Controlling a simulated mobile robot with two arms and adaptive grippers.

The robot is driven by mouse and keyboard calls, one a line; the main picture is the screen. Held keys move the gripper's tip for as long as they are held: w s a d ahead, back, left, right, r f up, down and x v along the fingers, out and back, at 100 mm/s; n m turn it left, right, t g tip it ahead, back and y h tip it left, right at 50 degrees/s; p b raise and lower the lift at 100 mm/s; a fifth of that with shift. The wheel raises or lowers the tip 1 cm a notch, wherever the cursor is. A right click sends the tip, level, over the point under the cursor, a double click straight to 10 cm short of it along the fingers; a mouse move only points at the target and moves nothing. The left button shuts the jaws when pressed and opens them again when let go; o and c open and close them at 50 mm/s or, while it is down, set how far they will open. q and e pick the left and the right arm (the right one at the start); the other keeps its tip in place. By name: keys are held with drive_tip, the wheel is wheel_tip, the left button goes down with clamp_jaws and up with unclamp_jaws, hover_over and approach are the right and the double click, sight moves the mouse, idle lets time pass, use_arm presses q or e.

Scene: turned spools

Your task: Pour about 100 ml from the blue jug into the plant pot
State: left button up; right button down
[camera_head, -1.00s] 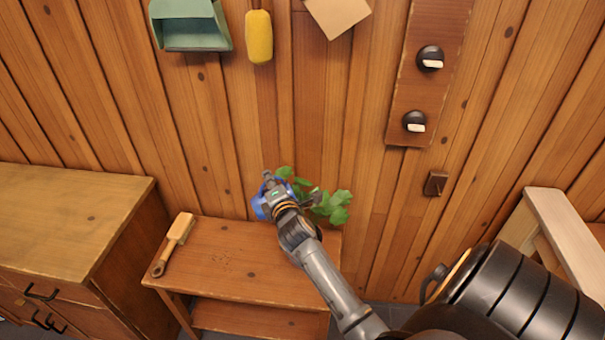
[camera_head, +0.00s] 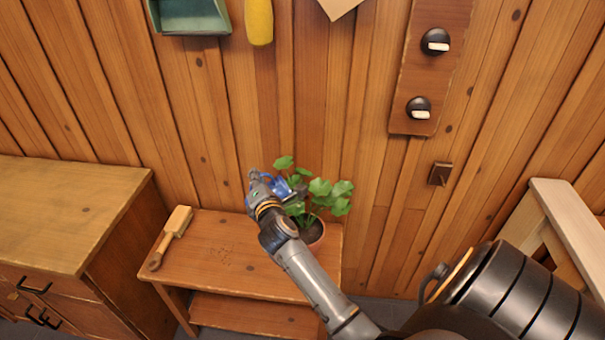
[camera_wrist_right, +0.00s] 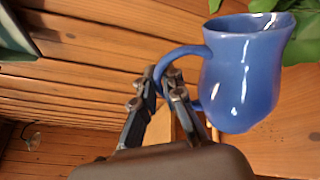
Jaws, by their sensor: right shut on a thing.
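My right gripper (camera_head: 262,188) is shut on the handle of the blue jug (camera_wrist_right: 243,75). In the head view the jug (camera_head: 291,184) is mostly hidden behind the gripper and leaves; its tilt is hard to judge. The terracotta plant pot (camera_head: 314,236) stands on the small wooden bench, partly covered by my right arm. Its green plant (camera_head: 325,190) spreads beside and right of the jug. In the right wrist view, leaves (camera_wrist_right: 305,35) show behind the jug's mouth. I cannot see liquid. My left gripper is not in view.
A wooden brush (camera_head: 172,235) lies on the left of the bench (camera_head: 215,265). A drawer cabinet (camera_head: 70,215) stands further left. The plank wall behind holds a green dustpan (camera_head: 190,18), a yellow item (camera_head: 259,22) and a board with two knobs (camera_head: 425,70).

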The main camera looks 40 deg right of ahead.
sight(250, 189)
drive_tip(key=shift+w+a+f+n+b, duration=0.15)
drive_tip(key=shift+a+f+n+b, duration=0.2)
drive_tip(key=shift+f+n+b, duration=0.6)
drive_tip(key=shift+w+a+f+n+h+b, duration=0.3)
drive_tip(key=shift+a+f+n+b, duration=0.1)
drive_tip(key=shift+a+n+b, duration=0.2)
drive_tip(key=shift+f, duration=0.15)
idle(0.7)
